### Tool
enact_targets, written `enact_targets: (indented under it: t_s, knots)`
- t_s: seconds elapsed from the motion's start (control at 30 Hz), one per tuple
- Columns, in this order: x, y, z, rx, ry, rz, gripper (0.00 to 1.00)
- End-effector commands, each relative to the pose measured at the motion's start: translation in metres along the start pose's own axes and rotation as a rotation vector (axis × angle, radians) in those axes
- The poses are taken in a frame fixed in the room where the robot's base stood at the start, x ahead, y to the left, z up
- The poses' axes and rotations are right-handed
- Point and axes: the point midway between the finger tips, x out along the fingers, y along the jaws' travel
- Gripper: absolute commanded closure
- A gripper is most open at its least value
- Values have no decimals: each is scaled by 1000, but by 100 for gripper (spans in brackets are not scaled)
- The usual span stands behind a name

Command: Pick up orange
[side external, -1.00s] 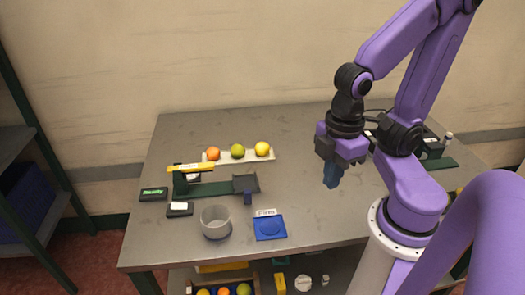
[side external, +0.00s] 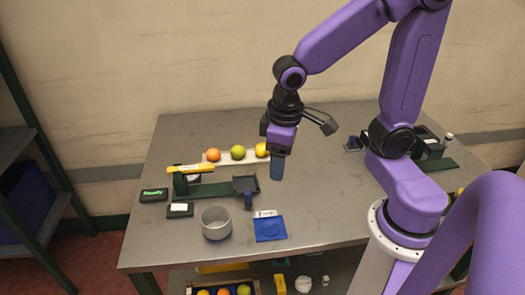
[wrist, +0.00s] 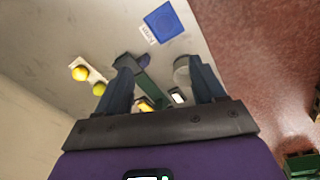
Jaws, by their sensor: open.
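The orange (side external: 213,155) sits at the left end of a pale tray (side external: 225,159) at the back of the table. A green fruit (side external: 238,152) and a yellow fruit (side external: 262,149) share the tray. The yellow fruit (wrist: 81,73) and green fruit (wrist: 99,88) show left of the fingers there; I cannot make out the orange in that view.
A grey round pot (side external: 216,223) and a blue pad (side external: 270,228) stand toward the table's front. A crate of fruit (side external: 223,289) is below the table. The table's right middle is clear.

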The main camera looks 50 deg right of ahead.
Motion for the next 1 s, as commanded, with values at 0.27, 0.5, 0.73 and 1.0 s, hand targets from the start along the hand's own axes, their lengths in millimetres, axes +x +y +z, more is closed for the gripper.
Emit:
enact_targets:
  t_s: [0.27, 0.5, 0.73, 1.0]
  knots:
    - [20, 55, -77, 552, 8, 97, 31]
    - [43, 119, -124, 1017, 32, 184, 31]
    - [71, 190, -148, 1455, 70, 272, 31]
    - [97, 255, -149, 1826, 121, 354, 31]
